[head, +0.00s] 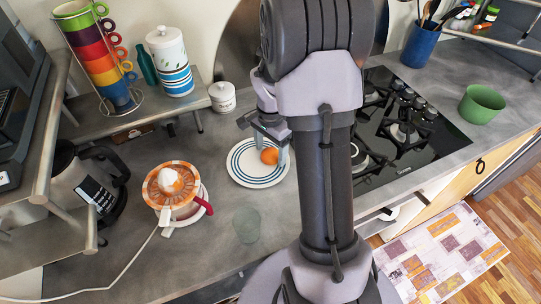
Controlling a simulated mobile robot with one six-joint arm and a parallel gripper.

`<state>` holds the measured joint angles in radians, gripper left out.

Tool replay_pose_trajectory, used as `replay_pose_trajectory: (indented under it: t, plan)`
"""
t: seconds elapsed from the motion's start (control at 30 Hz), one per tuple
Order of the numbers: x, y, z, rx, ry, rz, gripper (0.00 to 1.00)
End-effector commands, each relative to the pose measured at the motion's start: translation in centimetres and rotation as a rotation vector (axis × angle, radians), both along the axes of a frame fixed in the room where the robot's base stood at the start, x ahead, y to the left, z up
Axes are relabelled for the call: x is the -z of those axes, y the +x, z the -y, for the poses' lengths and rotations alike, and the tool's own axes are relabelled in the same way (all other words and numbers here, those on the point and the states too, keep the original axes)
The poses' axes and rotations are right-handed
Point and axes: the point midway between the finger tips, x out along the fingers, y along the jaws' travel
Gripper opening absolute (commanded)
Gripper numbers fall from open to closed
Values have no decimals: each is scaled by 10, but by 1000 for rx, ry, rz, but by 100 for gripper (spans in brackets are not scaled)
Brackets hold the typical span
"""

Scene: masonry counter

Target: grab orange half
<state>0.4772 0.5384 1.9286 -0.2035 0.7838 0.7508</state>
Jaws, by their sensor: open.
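The orange half (269,156) lies on a white plate with blue rings (243,174), towards the plate's right side. My gripper (271,149) is over the plate, with its jaws open and pointing down around the orange half. I cannot tell whether the fingers touch the orange half. My arm hides the counter to the right of the plate.
A juicer (170,198) with an orange-patterned rim and a cord stands left of the plate. A clear glass (246,226) stands in front. A small white jar (222,97) is behind. A black hob (408,132) and green bowl (482,104) are at right.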

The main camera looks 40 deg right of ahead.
Motion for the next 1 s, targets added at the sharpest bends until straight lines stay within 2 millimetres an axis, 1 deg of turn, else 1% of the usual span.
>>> replay_pose_trajectory:
  t: [0.03,0.07,0.1,0.17,0.3,0.37,0.4,0.67,0.73,0.77,0.87,0.9,1.0]
  plan:
    - [-1,0,0,0,0,0,72]
    - [-1,0,0,0,0,0,67]
    - [-1,0,0,0,0,0,59]
    - [-1,0,0,0,0,0,47]
    - [-1,0,0,0,0,0,19]
    - [-1,0,0,0,0,0,8]
    - [-1,0,0,0,0,0,6]
    - [-1,0,0,-1,0,-1,6]
    - [-4,0,0,0,0,-1,6]
    - [-8,0,0,0,0,0,0]
    - [-33,1,0,-1,-2,2,0]
    - [-45,1,0,0,-3,2,0]
    - [-72,1,0,-1,-2,2,0]
